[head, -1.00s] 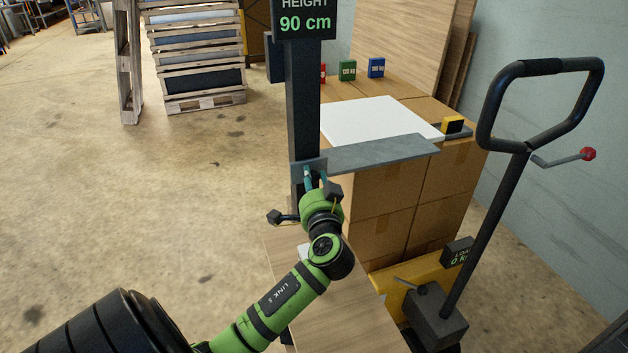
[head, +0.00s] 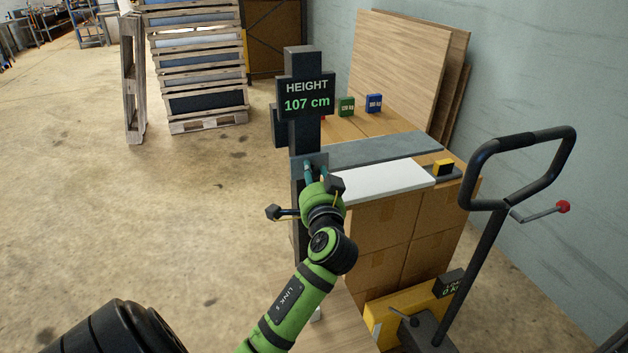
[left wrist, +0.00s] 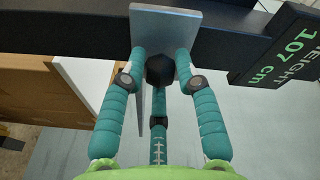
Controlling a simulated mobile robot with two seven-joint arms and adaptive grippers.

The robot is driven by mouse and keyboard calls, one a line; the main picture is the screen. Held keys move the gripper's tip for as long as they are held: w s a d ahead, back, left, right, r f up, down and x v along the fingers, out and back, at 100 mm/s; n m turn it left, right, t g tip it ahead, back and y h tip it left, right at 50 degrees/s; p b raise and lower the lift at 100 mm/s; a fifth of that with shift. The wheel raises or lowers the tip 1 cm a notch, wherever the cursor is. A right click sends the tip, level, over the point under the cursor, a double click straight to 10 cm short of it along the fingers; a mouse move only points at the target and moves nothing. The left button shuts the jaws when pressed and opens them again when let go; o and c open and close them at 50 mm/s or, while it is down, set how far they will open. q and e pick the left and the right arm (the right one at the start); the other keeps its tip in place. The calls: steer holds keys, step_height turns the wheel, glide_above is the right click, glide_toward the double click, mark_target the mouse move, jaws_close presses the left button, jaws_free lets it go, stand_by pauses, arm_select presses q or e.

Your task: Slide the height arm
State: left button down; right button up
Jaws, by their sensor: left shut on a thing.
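The height arm (head: 375,150) is a flat grey bar reaching right from a dark upright post (head: 303,62). It lies level above a white sheet (head: 385,183) on a stack of cartons (head: 385,222). The display (head: 306,97) reads 107 cm; it also shows at the right of the left wrist view (left wrist: 288,45). My left gripper (head: 316,172) is shut at the grey slider plate at the bar's post end. In the left wrist view its teal fingers (left wrist: 160,66) close around a dark round knob in front of that plate (left wrist: 165,25). My right gripper is not in view.
A pallet jack with a black loop handle (head: 468,172) and red-tipped lever (head: 563,207) stands at the right. Pallets (head: 200,75) lean at the back left. The floor at left is clear.

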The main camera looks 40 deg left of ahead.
arm_select(q)
steer(key=shift+r, duration=0.95)
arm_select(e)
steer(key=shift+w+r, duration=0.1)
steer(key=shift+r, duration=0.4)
arm_select(q)
steer(key=c, duration=0.9)
jaws_free()
steer(key=shift+w+f, duration=0.1)
steer(key=shift+f, duration=0.05)
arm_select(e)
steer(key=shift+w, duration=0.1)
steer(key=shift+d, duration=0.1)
arm_select(q)
steer(key=shift+d+f, duration=0.1)
steer(key=shift+s+d+f, duration=0.1)
steer(key=shift+s+d, duration=0.2)
steer(key=shift+s, duration=0.05)
steer(key=v, duration=1.1)
steer(key=shift+r, duration=0.25)
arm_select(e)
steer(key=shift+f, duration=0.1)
arm_select(q)
steer(key=shift+d, duration=0.1)
